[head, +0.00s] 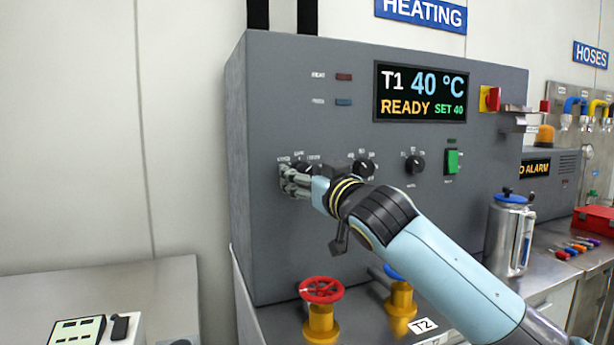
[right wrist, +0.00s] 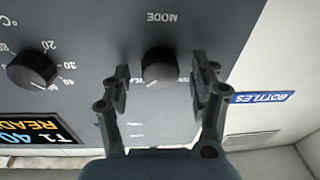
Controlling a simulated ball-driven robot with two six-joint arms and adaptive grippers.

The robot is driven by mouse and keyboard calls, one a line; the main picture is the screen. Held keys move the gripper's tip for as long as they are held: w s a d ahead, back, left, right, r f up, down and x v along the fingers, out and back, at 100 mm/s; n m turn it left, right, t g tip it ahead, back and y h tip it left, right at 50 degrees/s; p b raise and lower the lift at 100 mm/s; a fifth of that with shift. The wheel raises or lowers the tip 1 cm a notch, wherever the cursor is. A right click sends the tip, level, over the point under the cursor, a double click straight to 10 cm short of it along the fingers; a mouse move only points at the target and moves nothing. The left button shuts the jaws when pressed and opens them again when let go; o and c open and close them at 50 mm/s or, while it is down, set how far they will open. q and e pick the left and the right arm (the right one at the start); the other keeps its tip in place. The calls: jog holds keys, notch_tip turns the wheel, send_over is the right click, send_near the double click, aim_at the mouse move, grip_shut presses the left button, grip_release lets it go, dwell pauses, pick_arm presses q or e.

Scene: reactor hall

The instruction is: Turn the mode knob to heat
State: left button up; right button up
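The mode knob (right wrist: 159,68) is a round dark knob on the grey heating panel, under its MODE label, which appears upside down in the right wrist view. A pale mark shows at its lower left edge there; the position names around it are too small or covered to read. My right gripper (right wrist: 162,80) is open, with one finger on each side of the knob and a visible gap on both sides. In the head view my right gripper (head: 291,180) is at the panel's left knob and mostly hides it. My left gripper is not in view.
A temperature knob (right wrist: 32,70) sits beside the mode knob; another knob (head: 414,164) and a green switch (head: 452,161) are further right. The display (head: 420,94) reads T1 40 °C, READY, SET 40. A red valve wheel (head: 321,290) stands below my right arm.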

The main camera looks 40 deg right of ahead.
jog(key=s+a+f, duration=0.1)
jog(key=s, duration=1)
jog(key=shift+s+a, duration=0.4)
jog(key=shift+f, duration=0.1)
